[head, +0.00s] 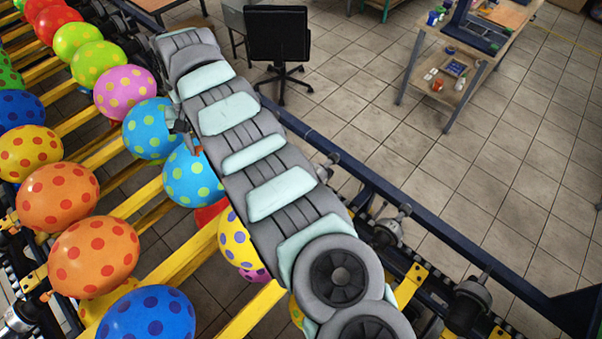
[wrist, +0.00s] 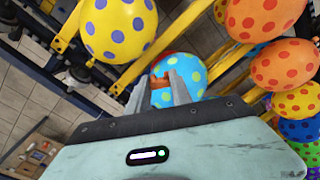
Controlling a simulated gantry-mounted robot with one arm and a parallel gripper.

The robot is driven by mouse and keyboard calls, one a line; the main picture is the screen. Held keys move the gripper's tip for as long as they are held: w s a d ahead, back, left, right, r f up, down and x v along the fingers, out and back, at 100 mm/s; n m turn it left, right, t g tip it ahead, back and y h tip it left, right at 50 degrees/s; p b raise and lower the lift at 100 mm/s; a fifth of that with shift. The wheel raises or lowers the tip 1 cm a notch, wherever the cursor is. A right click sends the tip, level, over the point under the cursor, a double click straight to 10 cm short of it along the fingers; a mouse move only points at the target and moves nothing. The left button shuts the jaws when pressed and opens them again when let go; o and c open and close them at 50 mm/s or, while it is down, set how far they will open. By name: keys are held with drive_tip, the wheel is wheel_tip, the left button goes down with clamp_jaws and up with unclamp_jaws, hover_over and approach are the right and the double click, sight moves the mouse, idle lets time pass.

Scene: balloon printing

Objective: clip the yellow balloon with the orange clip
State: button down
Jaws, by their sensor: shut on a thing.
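My gripper (wrist: 162,88) is shut on the orange clip (wrist: 160,78) in the wrist view. The clip is between the fingertips, in front of a blue balloon with green dots (wrist: 180,90); I cannot tell if they touch. The yellow balloon with purple dots (wrist: 118,28) is at the upper left of the wrist view, apart from the fingers. In the head view the yellow balloon (head: 235,240) is at lower centre, partly hidden by my arm. The clip shows there as a small orange patch (head: 198,150) beside my arm, mostly hidden.
Several dotted balloons stand in rows on yellow rails (head: 190,255), including an orange one (head: 93,257) and a dark blue one (head: 147,315). A dark blue frame beam (head: 400,205) runs along the right. A chair (head: 279,45) and a workbench (head: 470,50) stand beyond on tiled floor.

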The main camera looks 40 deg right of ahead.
drive_tip(key=s+d+f+m+t+b, duration=0.1)
drive_tip(key=s+d+f+m, duration=0.6)
drive_tip(key=d+f, duration=0.4)
drive_tip(key=s+d+f+m+t+b, duration=0.15)
drive_tip(key=s+d+f+m, duration=0.35)
drive_tip(key=s+d+f, duration=0.55)
drive_tip(key=w+b+x, duration=0.1)
drive_tip(key=b+x, duration=0.1)
drive_tip(key=x, duration=0.7)
drive_tip(key=shift+f+h+b, duration=0.2)
drive_tip(key=shift+h+b, duration=0.1)
drive_tip(key=shift+h, duration=0.1)
drive_tip(key=shift+b+x, duration=1.5)
drive_tip(key=shift+x, duration=0.05)
idle(0.5)
